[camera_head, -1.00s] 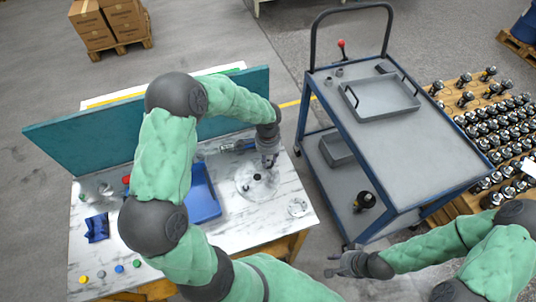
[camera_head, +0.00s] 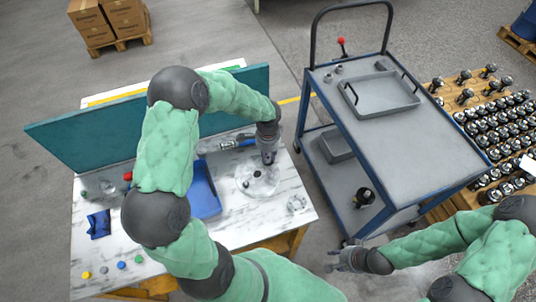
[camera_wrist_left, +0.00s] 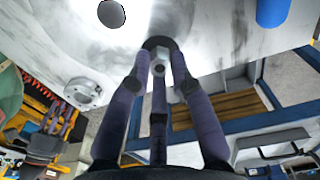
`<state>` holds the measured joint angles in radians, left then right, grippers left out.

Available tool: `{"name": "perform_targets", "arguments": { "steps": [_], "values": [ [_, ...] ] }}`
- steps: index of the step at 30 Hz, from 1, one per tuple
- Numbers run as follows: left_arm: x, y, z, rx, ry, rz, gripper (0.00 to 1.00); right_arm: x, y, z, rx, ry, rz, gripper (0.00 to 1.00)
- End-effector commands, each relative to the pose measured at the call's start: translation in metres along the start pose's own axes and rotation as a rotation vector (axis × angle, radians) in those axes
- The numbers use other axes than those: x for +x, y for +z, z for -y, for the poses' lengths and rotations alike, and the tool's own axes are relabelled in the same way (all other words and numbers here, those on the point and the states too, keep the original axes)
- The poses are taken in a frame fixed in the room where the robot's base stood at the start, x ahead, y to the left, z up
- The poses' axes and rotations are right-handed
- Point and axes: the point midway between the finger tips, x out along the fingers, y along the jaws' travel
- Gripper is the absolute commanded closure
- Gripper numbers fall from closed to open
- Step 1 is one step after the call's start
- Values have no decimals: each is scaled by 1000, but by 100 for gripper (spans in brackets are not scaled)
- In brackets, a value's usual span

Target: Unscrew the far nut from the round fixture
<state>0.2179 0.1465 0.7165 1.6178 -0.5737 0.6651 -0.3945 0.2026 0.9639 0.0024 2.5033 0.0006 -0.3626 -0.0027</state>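The round fixture (camera_head: 262,190) is a pale disc on the marble-topped table in the head view, with small dark parts on it. My left gripper (camera_head: 269,160) points down over the fixture's far right part. In the left wrist view its purple fingers (camera_wrist_left: 160,62) converge, tips apart, around a dark round part (camera_wrist_left: 152,43) at the pale surface's edge. The fingers hide most of the nut, and I cannot tell if they grip it. A grey round-topped part (camera_wrist_left: 111,13) stands apart from them. My right gripper (camera_head: 338,261) is empty, with spread fingers, off the table's front right.
A blue tray (camera_head: 203,192) lies left of the fixture, under my left arm. A teal panel (camera_head: 85,130) stands along the table's back. A ring-shaped metal part (camera_head: 297,203) lies at front right. The blue-framed trolley (camera_head: 420,150) stands to the right.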

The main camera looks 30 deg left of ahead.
Motion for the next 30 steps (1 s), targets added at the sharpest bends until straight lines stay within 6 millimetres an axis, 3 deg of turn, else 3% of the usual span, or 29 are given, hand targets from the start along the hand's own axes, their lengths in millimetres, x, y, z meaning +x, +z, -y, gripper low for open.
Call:
{"name": "perform_targets", "arguments": {
  "steps": [8, 21, 30],
  "values": [
    [1, 0, 0, -20, -1, -1, 100, 2, 0, -1, 0, 0, 0, 60],
    [1, 0, 1, -412, -1, -2, 100, 27, -1, -10, 0, 0, 0, 60],
    [-1, 0, 0, -504, 0, 0, 100, 29, -1, -10, 0, 0, 0, 60]
  ]
}}
